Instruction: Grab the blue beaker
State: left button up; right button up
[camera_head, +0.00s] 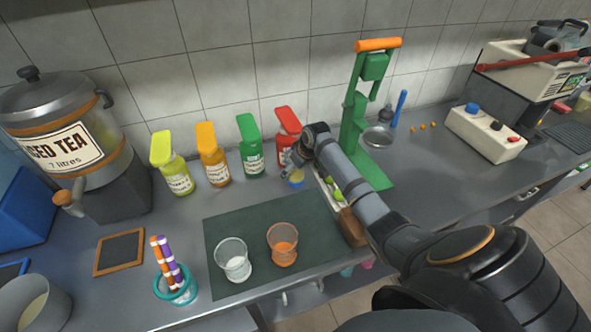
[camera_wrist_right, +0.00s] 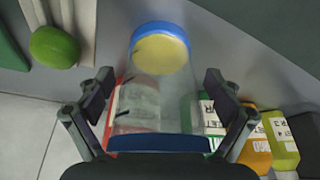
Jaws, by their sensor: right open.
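The blue beaker (camera_head: 296,181) stands on the counter in front of the red bottle, mostly hidden by my right gripper in the head view. In the right wrist view the beaker (camera_wrist_right: 160,55) is clear with blue edges and something yellow at its far end. My right gripper (camera_head: 294,161) is at the beaker. In the wrist view its open fingers (camera_wrist_right: 158,88) lie on either side of the beaker, with a gap visible on each side. My left gripper is not in view.
Yellow (camera_head: 173,175), orange (camera_head: 212,165), green (camera_head: 250,155) and red (camera_head: 284,145) bottles stand behind. A green press (camera_head: 353,125) is to the right. A dark mat (camera_head: 225,280) with two glasses lies in front. A lime (camera_wrist_right: 54,47) is near the beaker.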

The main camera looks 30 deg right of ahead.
jog(key=shift+s, duration=0.1)
jog(key=shift+c, duration=1.1)
jog(key=c, duration=1.3)
